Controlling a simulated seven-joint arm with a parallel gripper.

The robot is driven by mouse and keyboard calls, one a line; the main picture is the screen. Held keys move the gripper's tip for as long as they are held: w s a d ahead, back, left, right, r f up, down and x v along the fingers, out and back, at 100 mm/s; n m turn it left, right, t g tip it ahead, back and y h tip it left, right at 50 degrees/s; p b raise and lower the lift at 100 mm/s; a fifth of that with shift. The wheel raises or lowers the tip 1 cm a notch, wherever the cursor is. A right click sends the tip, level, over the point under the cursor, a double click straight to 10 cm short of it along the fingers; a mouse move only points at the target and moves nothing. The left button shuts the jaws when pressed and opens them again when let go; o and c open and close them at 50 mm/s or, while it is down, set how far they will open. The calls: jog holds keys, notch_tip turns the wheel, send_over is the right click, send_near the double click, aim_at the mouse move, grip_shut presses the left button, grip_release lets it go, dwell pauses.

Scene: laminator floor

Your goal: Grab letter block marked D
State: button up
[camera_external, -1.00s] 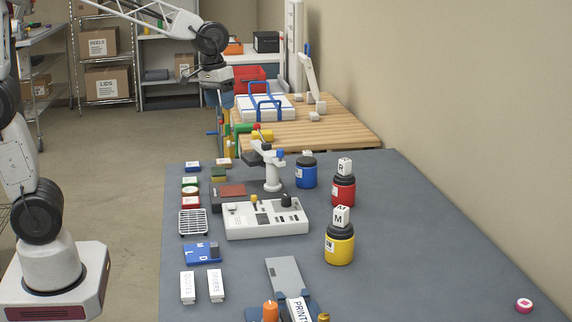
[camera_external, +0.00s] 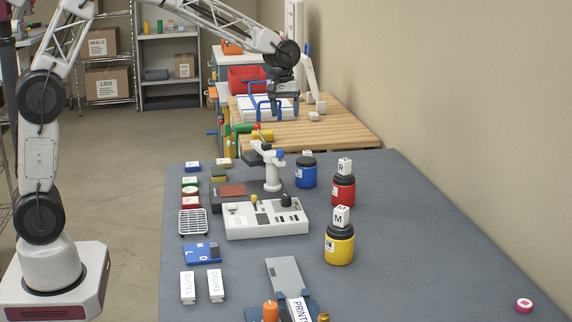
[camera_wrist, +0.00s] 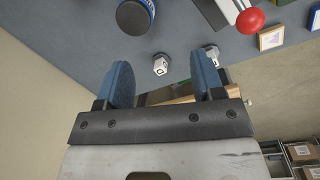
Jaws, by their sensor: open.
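My gripper (camera_external: 284,108) is open and empty, high above the far end of the grey table in the external view. Its two blue fingers (camera_wrist: 164,84) show in the wrist view. Between them and beyond lies a small white block (camera_wrist: 160,65) with a dark mark that looks like a D, too small to be sure. In the external view, a white block (camera_external: 307,153) shows partly behind the blue jar (camera_external: 306,174).
Blocks R (camera_external: 345,166) and M (camera_external: 341,216) stand on the red jar (camera_external: 343,191) and yellow jar (camera_external: 339,246). A press with a red knob (camera_wrist: 250,20) stands near the blocks. A wooden bench (camera_external: 330,132) is beyond the table.

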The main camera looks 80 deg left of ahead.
aim_at(307, 151)
jog(key=w+a+f+n, duration=0.1)
jog(key=w+a+f, duration=0.2)
jog(key=a+f, duration=0.1)
jog(key=w+a+f+n, duration=0.2)
jog(key=w+a+f, duration=0.2)
jog(key=a, duration=0.1)
jog(key=w+a+f+n, duration=0.2)
jog(key=w+a+f, duration=0.1)
jog(key=a+f, duration=0.2)
jog(key=shift+w+a+g+h, duration=0.25)
jog(key=shift+a+g+h, duration=0.05)
jog(key=shift+a+h, duration=0.1)
jog(key=shift+d+f, duration=0.25)
jog(key=shift+f, duration=1.05)
jog(key=shift+d+f, duration=0.2)
jog(key=shift+f, duration=2.4)
grip_shut()
jog(key=shift+r, duration=0.1)
jog(key=shift+r, duration=4.95)
